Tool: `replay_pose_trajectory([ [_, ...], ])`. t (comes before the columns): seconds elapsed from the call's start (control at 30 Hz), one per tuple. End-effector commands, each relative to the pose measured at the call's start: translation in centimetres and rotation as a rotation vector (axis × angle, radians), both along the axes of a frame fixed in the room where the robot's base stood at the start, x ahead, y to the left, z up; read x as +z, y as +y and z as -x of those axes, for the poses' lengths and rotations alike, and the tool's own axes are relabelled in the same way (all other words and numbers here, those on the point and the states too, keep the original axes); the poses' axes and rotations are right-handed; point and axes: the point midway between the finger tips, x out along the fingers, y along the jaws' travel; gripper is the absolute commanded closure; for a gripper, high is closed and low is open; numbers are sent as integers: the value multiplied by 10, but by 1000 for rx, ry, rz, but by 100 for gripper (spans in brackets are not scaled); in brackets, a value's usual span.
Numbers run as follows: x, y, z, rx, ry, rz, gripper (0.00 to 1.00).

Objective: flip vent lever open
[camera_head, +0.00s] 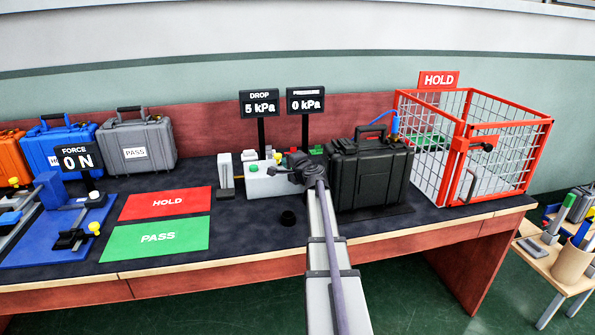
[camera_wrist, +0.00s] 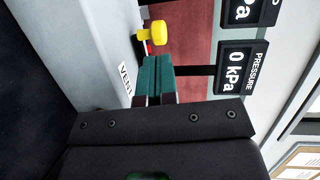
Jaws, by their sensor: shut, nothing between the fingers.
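The vent lever shows in the wrist view as a yellow knob (camera_wrist: 153,33) on a short stem, beside a label (camera_wrist: 125,79) that appears to read VENT on a pale grey box (camera_wrist: 85,45). My gripper (camera_wrist: 157,60) is shut and empty, its teal fingertips close to the knob; I cannot tell whether they touch the lever. In the head view my gripper (camera_head: 290,163) is over the right part of the pale box (camera_head: 262,185), and a small yellow knob (camera_head: 277,157) shows near it. My arm and gripper hide part of the box.
Signs reading DROP 5 kPa (camera_head: 259,103) and PRESSURE 0 kPa (camera_head: 305,100) stand behind the box. Red HOLD (camera_head: 165,203) and green PASS (camera_head: 157,237) mats lie clear on the left.

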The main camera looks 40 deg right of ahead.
Motion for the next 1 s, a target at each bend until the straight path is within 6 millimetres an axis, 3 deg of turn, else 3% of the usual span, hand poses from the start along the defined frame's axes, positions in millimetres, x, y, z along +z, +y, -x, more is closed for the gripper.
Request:
replay_pose_trajectory([
  [0.03,-3,-4,-12,1,0,0,100],
  [0.2,-5,-8,-34,0,0,-1,100],
  [0.63,-6,-8,-40,-1,0,-1,100],
  [0.83,-7,-11,-59,1,0,0,100],
  [1.0,-6,-10,-61,0,-1,-1,100],
])
